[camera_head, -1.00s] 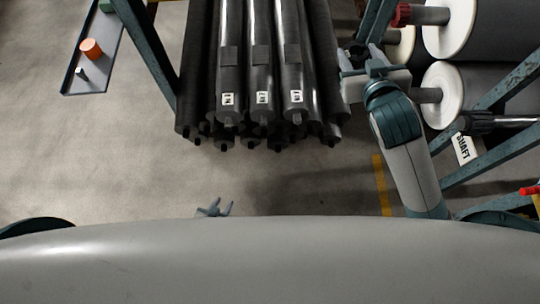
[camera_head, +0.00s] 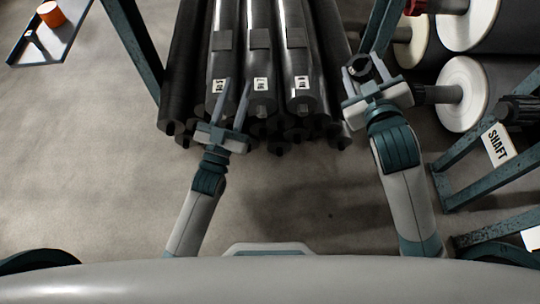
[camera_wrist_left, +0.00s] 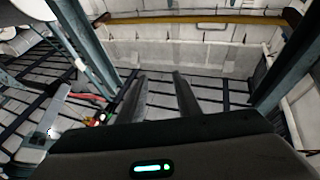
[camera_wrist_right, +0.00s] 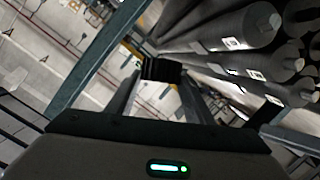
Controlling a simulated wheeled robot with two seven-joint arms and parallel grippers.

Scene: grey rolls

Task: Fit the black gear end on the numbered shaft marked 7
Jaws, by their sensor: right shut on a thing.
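The numbered shafts are long dark rolls in a stack at the top centre of the head view. Three upper ones carry small white labels: a left shaft (camera_head: 221,103), a middle shaft (camera_head: 262,103) and a right shaft (camera_head: 303,102). I cannot read the digits surely. My right gripper (camera_head: 362,70) is shut on the black gear end (camera_head: 358,67), right of the stack; the black piece also shows between the fingers in the right wrist view (camera_wrist_right: 162,69). My left gripper (camera_head: 237,84) is open and empty, its fingers in front of the left and middle shaft ends.
Teal rack posts stand left (camera_head: 135,50) and right (camera_head: 378,30) of the stack. A tray (camera_head: 50,52) with an orange cylinder (camera_head: 51,13) is upper left. The floor in front is clear.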

